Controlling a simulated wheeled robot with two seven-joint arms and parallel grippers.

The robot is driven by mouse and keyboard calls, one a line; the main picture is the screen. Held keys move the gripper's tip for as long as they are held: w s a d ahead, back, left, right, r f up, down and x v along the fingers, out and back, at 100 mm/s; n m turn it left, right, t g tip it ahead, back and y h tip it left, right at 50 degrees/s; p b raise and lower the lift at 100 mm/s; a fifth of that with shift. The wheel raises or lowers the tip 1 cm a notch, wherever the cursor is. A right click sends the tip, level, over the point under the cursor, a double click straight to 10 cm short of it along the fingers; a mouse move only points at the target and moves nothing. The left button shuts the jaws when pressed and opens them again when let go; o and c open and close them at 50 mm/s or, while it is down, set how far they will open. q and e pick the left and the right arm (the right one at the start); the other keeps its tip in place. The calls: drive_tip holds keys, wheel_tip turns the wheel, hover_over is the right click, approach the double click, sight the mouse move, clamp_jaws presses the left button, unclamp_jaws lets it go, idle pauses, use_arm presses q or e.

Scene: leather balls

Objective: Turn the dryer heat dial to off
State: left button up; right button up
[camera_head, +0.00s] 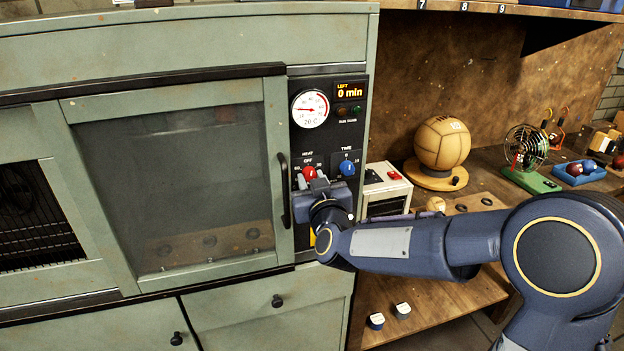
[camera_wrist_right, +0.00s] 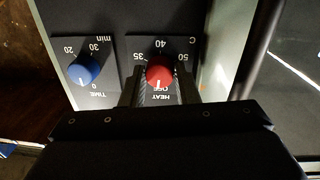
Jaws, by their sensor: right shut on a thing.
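The red heat dial (camera_head: 309,173) is on the dryer's black control panel (camera_head: 328,136), left of the blue time dial (camera_head: 347,168). My right gripper (camera_head: 317,184) is in front of it, its fingers shut on the red dial. In the right wrist view, which is upside down, the red dial (camera_wrist_right: 160,72) sits between the two dark fingers (camera_wrist_right: 159,88). Its white mark points to the OFF label. The blue dial (camera_wrist_right: 84,69) has its mark toward 0. My left gripper is not in view.
A round gauge (camera_head: 310,109) reads about 20 C, and a display (camera_head: 351,91) shows 0 min left. The closed dryer door's handle (camera_head: 284,190) stands close left of my gripper. A leather ball (camera_head: 442,142) sits on a wooden stand on the bench at right.

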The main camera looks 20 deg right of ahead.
drive_tip(key=shift+f+n, duration=0.1)
drive_tip(key=shift+n, duration=0.5)
drive_tip(key=o, duration=1)
drive_tip(key=s+b, duration=0.1)
drive_tip(key=s, duration=0.7)
drive_tip(key=shift+a, duration=0.1)
